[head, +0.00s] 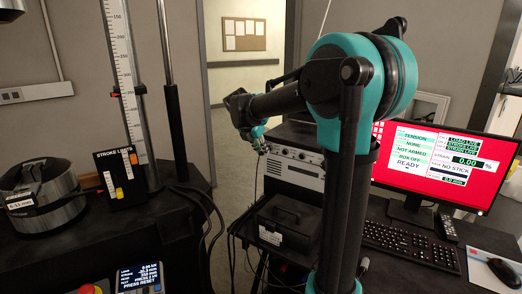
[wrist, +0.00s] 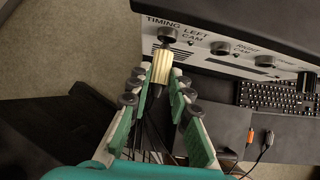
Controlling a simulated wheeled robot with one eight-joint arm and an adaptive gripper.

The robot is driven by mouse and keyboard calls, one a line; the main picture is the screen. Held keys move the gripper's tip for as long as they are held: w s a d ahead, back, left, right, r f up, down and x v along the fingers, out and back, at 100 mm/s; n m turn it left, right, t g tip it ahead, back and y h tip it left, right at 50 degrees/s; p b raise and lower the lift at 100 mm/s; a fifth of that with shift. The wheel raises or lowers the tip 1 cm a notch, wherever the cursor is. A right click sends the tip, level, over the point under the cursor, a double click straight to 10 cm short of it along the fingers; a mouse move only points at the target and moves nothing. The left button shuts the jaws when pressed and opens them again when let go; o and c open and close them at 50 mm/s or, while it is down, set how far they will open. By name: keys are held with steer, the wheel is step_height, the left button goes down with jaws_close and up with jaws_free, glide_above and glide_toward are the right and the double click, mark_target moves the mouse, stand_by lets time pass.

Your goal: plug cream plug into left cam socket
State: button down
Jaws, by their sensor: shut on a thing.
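In the wrist view, the cream plug (wrist: 161,68) is held between the fingers of my gripper (wrist: 162,95), which is shut on it. Its dark cable trails down between the fingers. The plug's front end points at the panel of the box (wrist: 205,50), close to a dark round fitting (wrist: 167,34) beside the TIMING and LEFT CAM labels. I cannot tell whether they touch. Another round socket (wrist: 221,47) sits right of the LEFT CAM label. In the head view, my gripper (head: 258,140) is at the left end of the box (head: 293,158); the plug is too small to make out.
A keyboard (head: 410,243) and red monitor (head: 445,165) stand on the desk at right. A dark case (head: 288,222) sits below the box. Cables hang below the box.

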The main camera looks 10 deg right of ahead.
steer(key=shift+w+d, duration=0.5)
steer(key=shift+w, duration=0.05)
stand_by(0.9)
steer(key=c, duration=1.3)
jaws_free()
steer(key=o, duration=0.5)
steer(key=shift+c, duration=0.2)
steer(key=shift+v, duration=2.5)
steer(key=v, duration=1.2)
